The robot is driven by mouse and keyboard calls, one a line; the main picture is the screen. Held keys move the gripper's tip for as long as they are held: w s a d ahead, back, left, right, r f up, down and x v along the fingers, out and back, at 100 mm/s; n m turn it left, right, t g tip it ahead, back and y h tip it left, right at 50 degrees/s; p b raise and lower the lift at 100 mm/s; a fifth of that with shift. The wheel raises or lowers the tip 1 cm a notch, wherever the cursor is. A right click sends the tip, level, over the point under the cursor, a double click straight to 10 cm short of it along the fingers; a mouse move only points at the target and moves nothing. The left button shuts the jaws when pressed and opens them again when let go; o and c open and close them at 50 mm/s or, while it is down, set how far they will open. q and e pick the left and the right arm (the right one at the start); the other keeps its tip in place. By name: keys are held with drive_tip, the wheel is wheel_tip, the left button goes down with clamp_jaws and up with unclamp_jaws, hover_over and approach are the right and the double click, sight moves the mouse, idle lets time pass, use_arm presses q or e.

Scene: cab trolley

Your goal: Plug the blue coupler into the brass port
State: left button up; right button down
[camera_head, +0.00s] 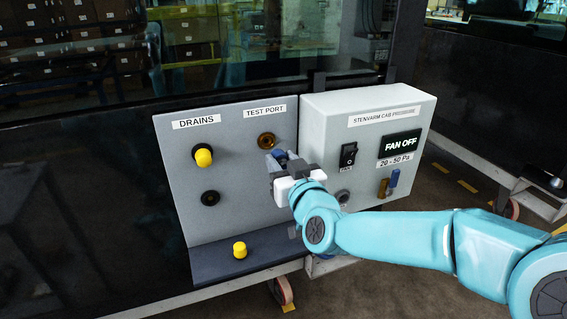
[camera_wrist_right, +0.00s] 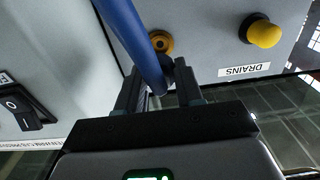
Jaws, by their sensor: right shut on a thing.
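The brass port (camera_head: 267,140) is a round ring with a dark centre on the grey panel, under the label TEST PORT. It also shows in the wrist view (camera_wrist_right: 161,41), partly behind the blue coupler. My right gripper (camera_head: 278,160) is just below and right of the port in the head view, shut on the blue coupler (camera_head: 281,155). In the wrist view the coupler and its blue hose (camera_wrist_right: 135,40) run from the top edge down between the fingers. The coupler's front end is mostly hidden, and I cannot tell its gap to the port. My left gripper is not in view.
A yellow cap (camera_head: 203,157) sits on the upper drain, above a dark open drain (camera_head: 210,198). Another yellow cap (camera_head: 239,250) stands on the ledge.

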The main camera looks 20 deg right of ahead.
drive_tip(key=w+p, duration=0.1)
drive_tip(key=w, duration=0.4)
drive_tip(key=shift+p, duration=0.3)
drive_tip(key=shift+a+b, duration=0.1)
drive_tip(key=shift+b, duration=0.5)
idle(1.8)
drive_tip(key=shift+w, duration=0.45)
idle(0.3)
drive_tip(key=c, duration=0.6)
unclamp_jaws()
drive_tip(key=shift+c, duration=0.2)
drive_tip(key=shift+s, duration=0.1)
drive_tip(key=s, duration=1.6)
drive_tip(key=shift+d+b, duration=0.3)
drive_tip(key=shift+o, duration=0.3)
drive_tip(key=shift+s, duration=0.1)
